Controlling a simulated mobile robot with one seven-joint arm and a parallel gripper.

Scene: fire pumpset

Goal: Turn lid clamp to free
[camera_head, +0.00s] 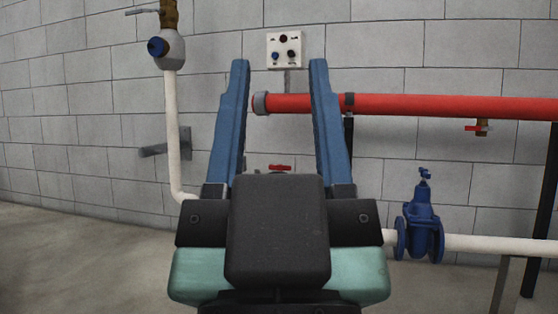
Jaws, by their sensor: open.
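My gripper (279,66) is open and empty, with its two blue fingers spread and pointing toward the wall. I cannot pick out a lid clamp for certain. A small red handle (280,168) shows between the fingers' lower parts, just above the black gripper body; what it sits on is mostly hidden. A grey-ended red pipe (440,104) appears behind the fingers. Its grey end fitting (260,103) shows between the fingers, near the left one. I cannot tell how far the fingers are from these.
A control box (286,50) with knobs is on the block wall. A white pipe (172,130) with a valve (168,46) stands at left. A blue gate valve (420,222) and a small red-handled tap (478,127) are at right. The floor at left is clear.

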